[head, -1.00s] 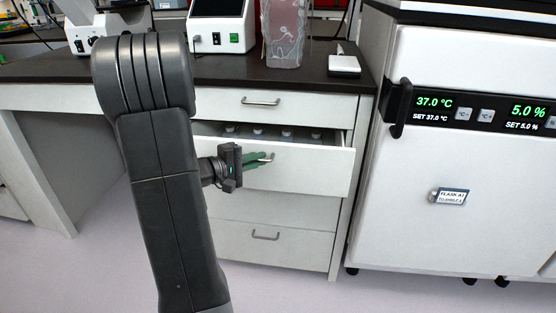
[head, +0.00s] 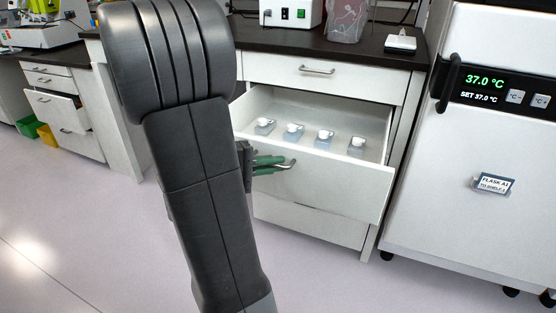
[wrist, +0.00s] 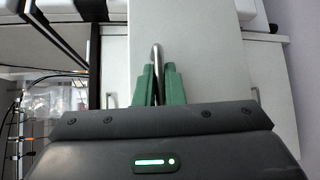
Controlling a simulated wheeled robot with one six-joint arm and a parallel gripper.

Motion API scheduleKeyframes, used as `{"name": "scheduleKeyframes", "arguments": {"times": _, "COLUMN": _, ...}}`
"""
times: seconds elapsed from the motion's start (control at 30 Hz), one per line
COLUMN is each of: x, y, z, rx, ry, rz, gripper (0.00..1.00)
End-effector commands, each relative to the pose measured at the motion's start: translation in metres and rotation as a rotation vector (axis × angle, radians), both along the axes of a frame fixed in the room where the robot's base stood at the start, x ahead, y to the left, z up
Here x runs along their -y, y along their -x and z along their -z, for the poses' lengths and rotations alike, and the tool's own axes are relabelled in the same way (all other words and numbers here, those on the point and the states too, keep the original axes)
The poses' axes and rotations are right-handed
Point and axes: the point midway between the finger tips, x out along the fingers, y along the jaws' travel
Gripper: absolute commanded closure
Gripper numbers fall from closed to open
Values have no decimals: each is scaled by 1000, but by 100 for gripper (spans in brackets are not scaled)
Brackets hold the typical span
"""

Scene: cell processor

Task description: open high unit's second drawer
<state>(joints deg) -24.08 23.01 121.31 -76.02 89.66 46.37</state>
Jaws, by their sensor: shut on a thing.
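The second drawer (head: 330,177) of the high unit stands well open in the head view. Inside it several small clear flasks with white caps (head: 324,136) stand in a row. My gripper (head: 277,165) is at the front of this drawer, its green fingers shut on the drawer's metal handle (head: 291,165). In the wrist view the handle (wrist: 156,58) runs between the green fingers (wrist: 159,83). Part of the handle is hidden by the fingers, and my arm covers the drawer's left end.
The top drawer (head: 317,88) above is shut. A white incubator (head: 455,175) with a dark handle stands to the right. Another drawer unit (head: 62,105) with a partly open drawer is at the far left. The floor in front is clear.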

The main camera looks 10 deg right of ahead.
Motion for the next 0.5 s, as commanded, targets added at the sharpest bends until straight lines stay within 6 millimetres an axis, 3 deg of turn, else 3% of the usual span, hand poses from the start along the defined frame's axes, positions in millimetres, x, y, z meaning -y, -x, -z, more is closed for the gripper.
{"name": "scheduleKeyframes", "arguments": {"times": 0.5, "x": -3, "y": 6, "z": 0, "rx": 0, "ry": 0, "rz": 0, "gripper": 100}}
